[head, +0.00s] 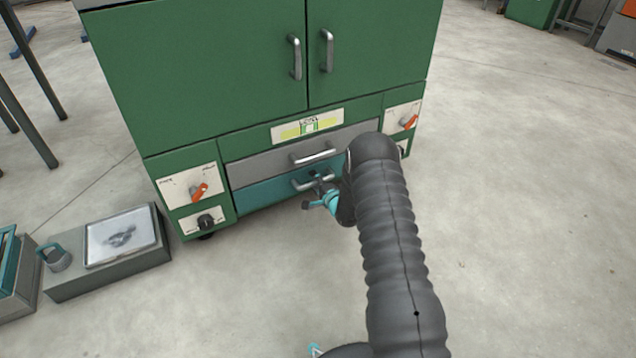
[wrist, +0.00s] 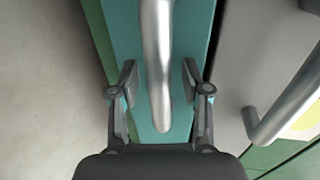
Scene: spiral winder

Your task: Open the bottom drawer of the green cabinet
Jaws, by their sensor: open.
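The green cabinet (head: 210,70) stands ahead with two upper doors and two drawers below. The bottom drawer (head: 265,192) has a teal front and a curved metal handle (head: 308,183). The grey drawer (head: 255,167) sits just above it. My gripper (head: 318,192) is at the teal drawer's handle, partly hidden by my arm. In the wrist view, my gripper (wrist: 160,85) is open, with one finger on each side of the teal drawer's handle (wrist: 158,60). I see gaps between the fingers and the bar. The drawer looks closed, flush with the cabinet front.
The grey drawer's handle (wrist: 285,105) is close to the right of my gripper in the wrist view. Orange-switch panels (head: 190,188) flank the drawers. A low grey box (head: 105,268) with a tray lies on the floor at left. The floor to the right is clear.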

